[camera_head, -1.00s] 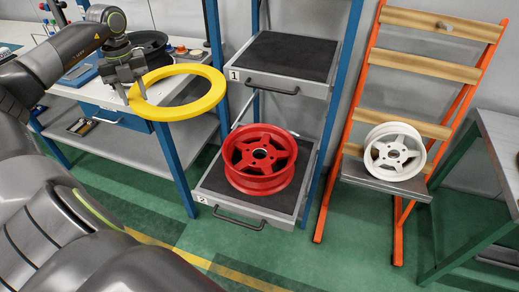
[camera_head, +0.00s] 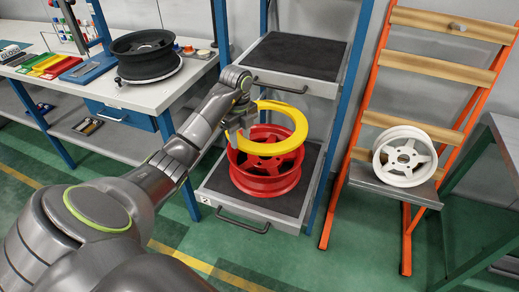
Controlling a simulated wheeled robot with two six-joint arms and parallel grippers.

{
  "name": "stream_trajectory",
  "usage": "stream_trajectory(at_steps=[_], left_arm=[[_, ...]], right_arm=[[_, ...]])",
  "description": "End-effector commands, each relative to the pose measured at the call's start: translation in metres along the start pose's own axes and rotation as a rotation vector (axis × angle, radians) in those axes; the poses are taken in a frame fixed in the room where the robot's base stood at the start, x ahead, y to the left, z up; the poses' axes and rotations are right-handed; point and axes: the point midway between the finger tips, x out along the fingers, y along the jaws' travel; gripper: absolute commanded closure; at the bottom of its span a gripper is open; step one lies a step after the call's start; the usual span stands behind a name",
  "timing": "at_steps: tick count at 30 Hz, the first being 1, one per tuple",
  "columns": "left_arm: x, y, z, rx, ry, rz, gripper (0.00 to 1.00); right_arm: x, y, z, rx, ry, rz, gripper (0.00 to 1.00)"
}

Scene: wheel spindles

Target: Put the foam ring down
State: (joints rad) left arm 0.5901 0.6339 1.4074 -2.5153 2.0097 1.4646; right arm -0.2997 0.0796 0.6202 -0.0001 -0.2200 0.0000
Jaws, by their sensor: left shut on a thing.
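The yellow foam ring (camera_head: 293,112) is held by my left gripper (camera_head: 236,137), which is shut on the ring's left side. The ring hangs tilted in front of and above the red wheel (camera_head: 268,176) and covers part of its upper rim. I cannot tell whether the ring touches the wheel. The red wheel lies on the lower shelf (camera_head: 232,206), marked 2. My right gripper is not in view.
The upper shelf (camera_head: 293,57) is empty. A black wheel (camera_head: 146,54) lies on the workbench (camera_head: 150,97) at left, near coloured trays. A white wheel (camera_head: 405,157) leans on an orange rack (camera_head: 361,123) at right. A grey table edge stands at far right.

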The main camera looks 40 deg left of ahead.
Motion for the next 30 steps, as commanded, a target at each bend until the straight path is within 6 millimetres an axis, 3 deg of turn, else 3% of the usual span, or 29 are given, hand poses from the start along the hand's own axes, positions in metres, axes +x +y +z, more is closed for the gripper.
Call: stream_trajectory(at_steps=[15, 25, 30], left_arm=[[0.061, 0.0, 0.0, 0.0, 0.0, 0.0, 0.86], [0.081, 0.0, 0.0, 0.0, 0.001, 0.001, 0.86], [0.099, 0.0, -0.001, 0.0, 0.002, 0.002, 0.9]], right_arm=[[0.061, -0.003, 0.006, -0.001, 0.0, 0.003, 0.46], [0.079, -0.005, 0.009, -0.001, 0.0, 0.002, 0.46], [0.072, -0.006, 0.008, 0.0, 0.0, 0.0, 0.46]])
